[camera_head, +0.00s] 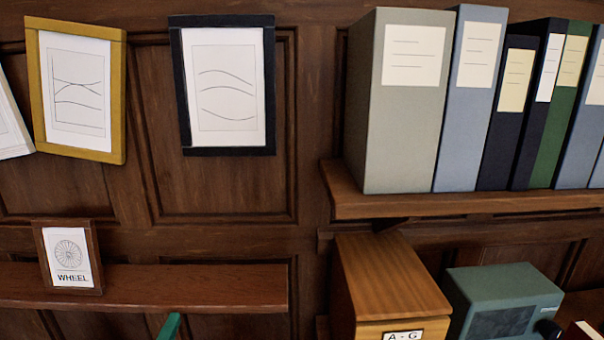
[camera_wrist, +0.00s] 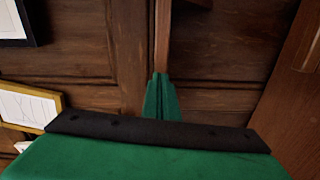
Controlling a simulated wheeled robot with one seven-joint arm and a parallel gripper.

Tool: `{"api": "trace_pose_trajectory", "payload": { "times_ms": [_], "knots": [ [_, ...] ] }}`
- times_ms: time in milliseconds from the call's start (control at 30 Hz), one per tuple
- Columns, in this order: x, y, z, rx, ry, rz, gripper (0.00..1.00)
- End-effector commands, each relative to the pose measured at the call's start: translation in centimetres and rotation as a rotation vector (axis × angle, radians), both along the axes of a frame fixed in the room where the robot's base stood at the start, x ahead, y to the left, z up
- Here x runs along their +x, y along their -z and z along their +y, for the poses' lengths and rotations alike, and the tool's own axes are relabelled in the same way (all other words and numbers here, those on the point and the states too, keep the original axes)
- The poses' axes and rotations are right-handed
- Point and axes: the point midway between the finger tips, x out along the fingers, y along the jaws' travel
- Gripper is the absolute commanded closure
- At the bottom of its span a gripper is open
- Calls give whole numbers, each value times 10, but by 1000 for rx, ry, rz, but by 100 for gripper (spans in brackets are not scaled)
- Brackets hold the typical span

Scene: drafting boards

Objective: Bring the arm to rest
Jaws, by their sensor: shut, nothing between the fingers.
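My gripper (camera_wrist: 161,88) is green and shows at the middle of the wrist view. Its two fingers are pressed together with nothing between them. In the head view only a green tip of my gripper (camera_head: 170,326) shows at the bottom edge, just below the lower left shelf in the picture. In the wrist view a narrow wooden edge (camera_wrist: 163,35) appears straight beyond the fingertips. I cannot tell whether the fingers touch it. The rest of my arm is out of the head view.
A wooden shelf (camera_head: 200,287) holds a small framed wheel picture (camera_head: 69,257). Yellow (camera_head: 118,100) and black (camera_head: 178,95) frames hang above. Upper right, a shelf (camera_head: 450,203) carries several binders. Below stand a wooden A-G box (camera_head: 385,275) and a green box (camera_head: 505,283).

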Motion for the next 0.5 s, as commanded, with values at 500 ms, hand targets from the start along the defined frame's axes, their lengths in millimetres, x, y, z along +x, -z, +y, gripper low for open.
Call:
{"api": "trace_pose_trajectory", "payload": {
  "times_ms": [500],
  "knots": [
    [-59, 159, -94, 292, -75, 149, 100]
  ]
}}
